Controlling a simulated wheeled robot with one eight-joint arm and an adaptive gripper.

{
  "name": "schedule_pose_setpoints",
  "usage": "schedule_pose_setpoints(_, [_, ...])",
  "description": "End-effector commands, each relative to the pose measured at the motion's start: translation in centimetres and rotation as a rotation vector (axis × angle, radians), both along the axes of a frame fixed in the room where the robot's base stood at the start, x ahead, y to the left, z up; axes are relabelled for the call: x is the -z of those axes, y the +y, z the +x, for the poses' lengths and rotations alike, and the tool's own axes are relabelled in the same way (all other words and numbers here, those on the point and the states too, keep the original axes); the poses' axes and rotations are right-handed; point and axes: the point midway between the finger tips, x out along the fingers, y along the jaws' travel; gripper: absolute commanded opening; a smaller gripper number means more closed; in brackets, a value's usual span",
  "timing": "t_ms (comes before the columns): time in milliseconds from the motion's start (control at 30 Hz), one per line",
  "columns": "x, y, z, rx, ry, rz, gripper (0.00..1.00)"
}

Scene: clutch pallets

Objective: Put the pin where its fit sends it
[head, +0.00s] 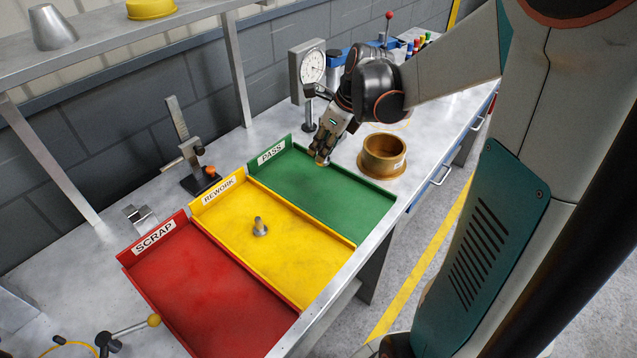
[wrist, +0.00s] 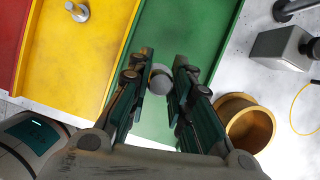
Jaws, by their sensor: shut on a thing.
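My gripper (head: 321,158) is shut on a grey, round-ended pin (wrist: 161,79), seen between the fingertips in the wrist view. The fingers hide most of the pin. The gripper is above the back right part of the green PASS tray (head: 335,208); the wrist view shows green behind the fingertips. The yellow REWORK tray (head: 310,262) lies left of it and holds another grey headed pin (head: 260,227). The red SCRAP tray (head: 215,295) is at the far left and looks empty. A bronze bushing (head: 383,157) stands on the bench right of the green tray.
A dial gauge (head: 312,67) stands behind my gripper. A black stand (head: 200,178) is behind the yellow tray. A lever with a yellow knob (head: 153,320) is at front left.

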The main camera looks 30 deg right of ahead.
Motion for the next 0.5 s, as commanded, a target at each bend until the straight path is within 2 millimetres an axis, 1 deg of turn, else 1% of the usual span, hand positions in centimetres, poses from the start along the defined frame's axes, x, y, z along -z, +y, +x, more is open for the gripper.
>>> schedule_pose_setpoints(33, [1.7,0.0,0.1,0.000,0.000,0.000,0.00])
schedule_pose_setpoints(300, [8.0,0.0,0.1,0.000,0.000,0.000,0.00])
schedule_pose_setpoints(400, [9.6,0.0,0.1,0.000,0.000,0.000,0.00])
schedule_pose_setpoints(500, [10.4,0.0,0.1,0.000,0.000,0.000,0.00])
